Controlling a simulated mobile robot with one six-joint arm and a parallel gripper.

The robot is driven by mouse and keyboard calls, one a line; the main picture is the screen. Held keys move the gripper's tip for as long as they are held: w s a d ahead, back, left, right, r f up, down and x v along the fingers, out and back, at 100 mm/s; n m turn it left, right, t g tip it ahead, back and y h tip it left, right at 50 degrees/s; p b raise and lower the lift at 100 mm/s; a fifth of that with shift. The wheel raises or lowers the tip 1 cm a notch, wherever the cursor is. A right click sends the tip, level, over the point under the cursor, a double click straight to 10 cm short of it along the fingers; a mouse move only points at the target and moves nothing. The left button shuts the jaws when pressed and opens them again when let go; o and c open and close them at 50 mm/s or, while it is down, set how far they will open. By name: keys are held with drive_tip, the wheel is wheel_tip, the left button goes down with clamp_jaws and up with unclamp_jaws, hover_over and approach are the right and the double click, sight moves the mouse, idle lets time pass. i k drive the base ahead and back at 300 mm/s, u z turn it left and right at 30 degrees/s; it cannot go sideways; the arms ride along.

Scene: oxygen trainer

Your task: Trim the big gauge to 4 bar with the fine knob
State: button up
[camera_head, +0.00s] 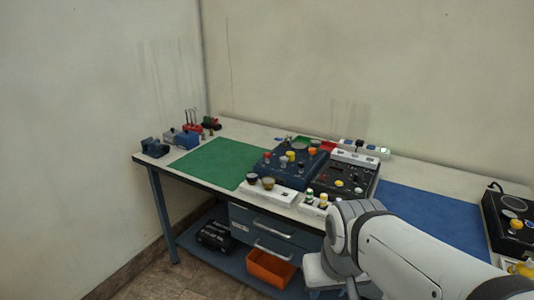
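A dark blue console (264,168) stands mid-table, with several red, yellow and orange knobs and a round pale face (300,143) at its back. A black panel (336,172) with a yellow knob (339,184) stands to its right. A black box (494,219) at the right edge carries a round face (514,203) and a yellow knob (516,224). I cannot tell which face is the big gauge or which knob is the fine one, and no reading is legible. My arm reaches in from the lower right, in front of the table; its gripper cannot be made out.
A green mat (215,160) and a blue mat (430,215) lie clear. Small white boxes with knobs (270,190) line the front edge. Tools and blue blocks (185,140) stand at the back left. An orange bin (270,268) and black case (215,236) sit below.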

sight(284, 159)
drive_tip(key=z, duration=0.05)
drive_tip(key=i, duration=0.9)
drive_tip(key=u, duration=0.05)
